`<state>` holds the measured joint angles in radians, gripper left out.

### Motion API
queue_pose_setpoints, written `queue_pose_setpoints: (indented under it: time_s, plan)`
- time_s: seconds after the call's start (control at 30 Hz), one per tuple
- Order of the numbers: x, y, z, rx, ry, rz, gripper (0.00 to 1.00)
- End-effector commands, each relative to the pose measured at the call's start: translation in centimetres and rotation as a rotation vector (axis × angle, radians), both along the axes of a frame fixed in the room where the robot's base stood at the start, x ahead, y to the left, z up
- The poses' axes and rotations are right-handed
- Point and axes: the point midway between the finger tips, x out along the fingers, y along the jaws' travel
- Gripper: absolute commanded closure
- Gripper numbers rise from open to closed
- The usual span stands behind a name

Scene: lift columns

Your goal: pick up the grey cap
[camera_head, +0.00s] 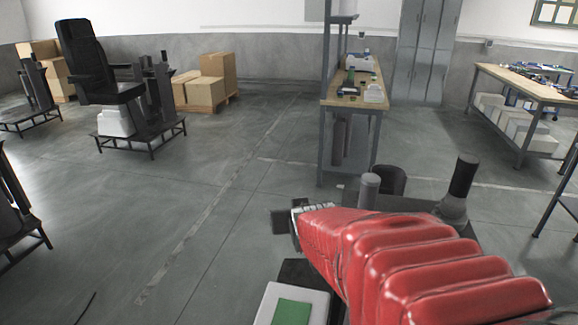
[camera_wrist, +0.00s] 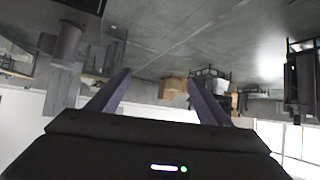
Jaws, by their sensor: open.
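I cannot make out a grey cap for certain in either view. My gripper (camera_wrist: 158,77) shows in the wrist view with its two dark fingers spread apart and nothing between them. In the head view my red-sleeved arm reaches in from the lower right, and the dark gripper end (camera_head: 284,222) is partly hidden by the sleeve. It is above the open floor, well apart from the benches.
A workbench (camera_head: 349,102) with small items stands beyond my arm. Another bench (camera_head: 524,84) is at right. A black seat on a lift stand (camera_head: 97,65) and cardboard boxes (camera_head: 218,69) are at left. The middle floor (camera_head: 215,170) is clear.

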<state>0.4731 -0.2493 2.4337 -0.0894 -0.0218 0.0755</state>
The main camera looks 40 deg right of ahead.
Motion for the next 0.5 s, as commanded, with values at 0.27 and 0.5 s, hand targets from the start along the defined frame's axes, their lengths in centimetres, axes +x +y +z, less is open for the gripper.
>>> queue_pose_setpoints:
  time_s: [0.27,0.5]
  plan:
    - [0.0,-11.7,-1.5,-0.096,-0.156,-0.178,0.28]
    - [-2.8,-20.5,-2.7,-0.197,-0.285,-0.311,0.28]
